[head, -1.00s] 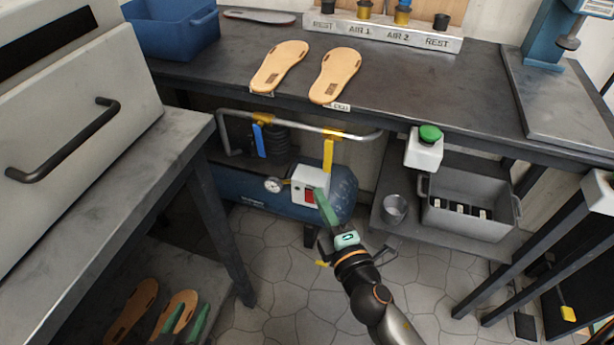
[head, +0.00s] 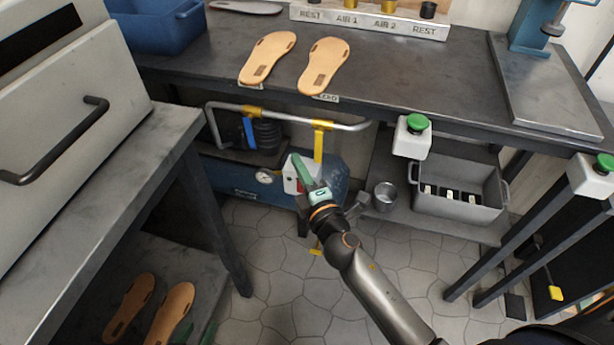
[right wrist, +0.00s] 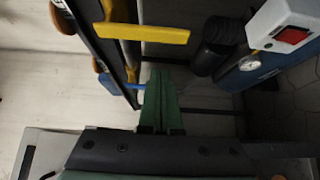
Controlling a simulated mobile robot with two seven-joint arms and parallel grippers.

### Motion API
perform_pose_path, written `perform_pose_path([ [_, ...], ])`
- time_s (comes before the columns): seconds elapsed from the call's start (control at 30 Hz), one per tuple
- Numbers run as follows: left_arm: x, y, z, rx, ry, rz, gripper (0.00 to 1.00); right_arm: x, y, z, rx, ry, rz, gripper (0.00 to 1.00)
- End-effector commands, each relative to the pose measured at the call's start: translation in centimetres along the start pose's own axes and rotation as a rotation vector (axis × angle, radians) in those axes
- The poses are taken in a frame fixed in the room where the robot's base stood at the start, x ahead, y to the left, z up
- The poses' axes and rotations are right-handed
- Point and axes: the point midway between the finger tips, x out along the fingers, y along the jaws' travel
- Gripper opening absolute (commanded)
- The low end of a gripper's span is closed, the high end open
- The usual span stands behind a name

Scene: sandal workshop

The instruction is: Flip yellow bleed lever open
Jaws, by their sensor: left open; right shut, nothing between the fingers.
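A yellow lever (head: 318,146) hangs straight down from the metal pipe under the workbench; it also shows in the right wrist view as a yellow bar (right wrist: 145,34). A blue lever (head: 249,132) hangs from the same pipe to its left, and shows in the right wrist view (right wrist: 121,89). My right gripper (head: 297,158) is shut and empty. In the head view its green fingertips overlap the white switch box, just left of the yellow lever's lower end. In the right wrist view its fingertips (right wrist: 160,72) are apart from the yellow bar. My left gripper (head: 195,332) is open, partly cut off at the bottom edge.
The metal pipe (head: 283,115) runs under the workbench's front edge. A blue compressor (head: 232,178) with a gauge (head: 264,177) and a white switch box (head: 290,183) stands below. A grey bin (head: 457,205) and metal cup (head: 384,195) sit right. Sandal soles (head: 323,65) lie on top.

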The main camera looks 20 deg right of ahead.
Motion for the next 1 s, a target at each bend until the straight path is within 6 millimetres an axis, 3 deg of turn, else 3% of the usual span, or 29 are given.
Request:
perform_pose_path([
  [0.17,0.0,0.0,0.0,0.001,0.001,0.000,0.50,2.9,0.1,0.0,0.001,0.000,0.001,0.00],
  [0.5,-0.3,0.1,-0.5,0.001,0.001,0.002,0.50,0.3,0.0,2.9,0.000,0.001,-0.001,0.00],
  [1.0,-0.6,0.2,-0.7,0.001,0.002,0.002,0.50,0.1,0.1,3.1,-0.005,0.001,-0.005,0.00],
])
